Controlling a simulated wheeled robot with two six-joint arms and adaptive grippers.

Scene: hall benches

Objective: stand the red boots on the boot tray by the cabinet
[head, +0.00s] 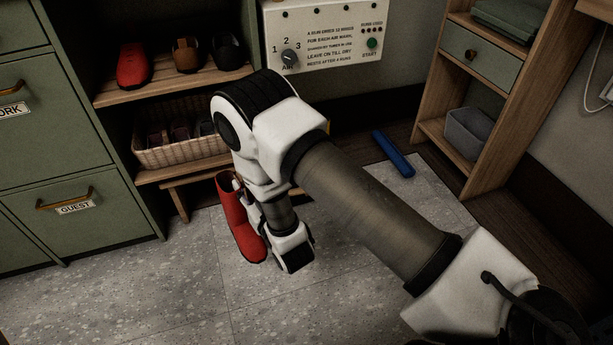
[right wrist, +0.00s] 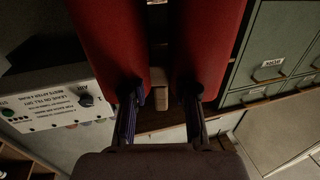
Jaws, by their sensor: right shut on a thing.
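A red boot (head: 238,218) shows in the head view in front of the shelf unit, slightly tilted, over the grey floor. Two red boot shafts (right wrist: 112,45) fill the upper part of the right wrist view, side by side with a narrow gap. My right gripper (right wrist: 162,100) has its fingers against the lower ends of these shafts and is shut on the red boots. In the head view my right gripper (head: 241,186) is mostly hidden by the boot and my arm. I cannot make out the boot tray. My left gripper is not in view.
A green cabinet (head: 75,135) stands at left. The shelf (head: 115,95) holds a red shoe (head: 133,66) and darker shoes, above a wicker basket (head: 180,152). A wall panel (head: 325,32) hangs behind. A long blue object (head: 393,153) lies near the wall. Floor in front is clear.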

